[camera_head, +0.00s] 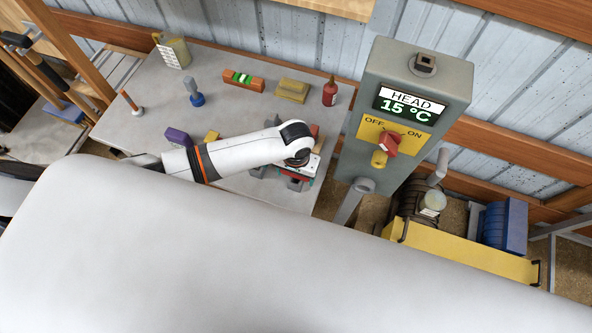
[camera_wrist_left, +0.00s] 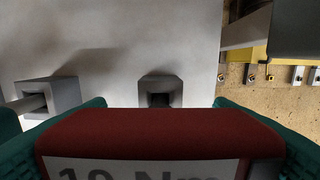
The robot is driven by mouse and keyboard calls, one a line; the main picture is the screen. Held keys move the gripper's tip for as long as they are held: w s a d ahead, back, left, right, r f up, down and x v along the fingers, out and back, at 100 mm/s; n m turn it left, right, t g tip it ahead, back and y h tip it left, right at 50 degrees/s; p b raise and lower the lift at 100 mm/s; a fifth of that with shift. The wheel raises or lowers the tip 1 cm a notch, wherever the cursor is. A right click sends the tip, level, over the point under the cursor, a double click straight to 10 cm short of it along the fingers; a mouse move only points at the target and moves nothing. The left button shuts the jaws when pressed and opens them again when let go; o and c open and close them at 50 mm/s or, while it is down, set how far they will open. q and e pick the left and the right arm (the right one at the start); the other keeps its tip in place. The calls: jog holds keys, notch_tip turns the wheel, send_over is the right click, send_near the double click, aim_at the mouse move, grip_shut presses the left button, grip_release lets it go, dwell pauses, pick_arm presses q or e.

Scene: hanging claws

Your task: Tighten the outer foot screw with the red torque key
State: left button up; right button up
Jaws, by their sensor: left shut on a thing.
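My left gripper (camera_head: 299,171) is over the right end of the grey table, its arm coming in from the left. In the left wrist view its teal fingers are shut on a red block-shaped torque key (camera_wrist_left: 150,133) with a pale label reading 10 Nm. A grey square block (camera_wrist_left: 160,86) with a dark opening shows just past the key. A second grey block (camera_wrist_left: 50,96) with a rod lies to its left. I cannot make out the outer foot screw, nor whether the key touches anything. My right gripper is not in view.
On the table (camera_head: 145,80) are a purple block (camera_head: 178,138), a red bottle (camera_head: 330,93) and a yellow pad (camera_head: 292,90). A yellow bench (camera_head: 462,250) stands at right.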

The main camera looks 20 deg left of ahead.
pick_arm(q)
notch_tip(320, 180, up, 10)
jog(key=shift+r+b, duration=0.1)
jog(key=shift+b, duration=0.35)
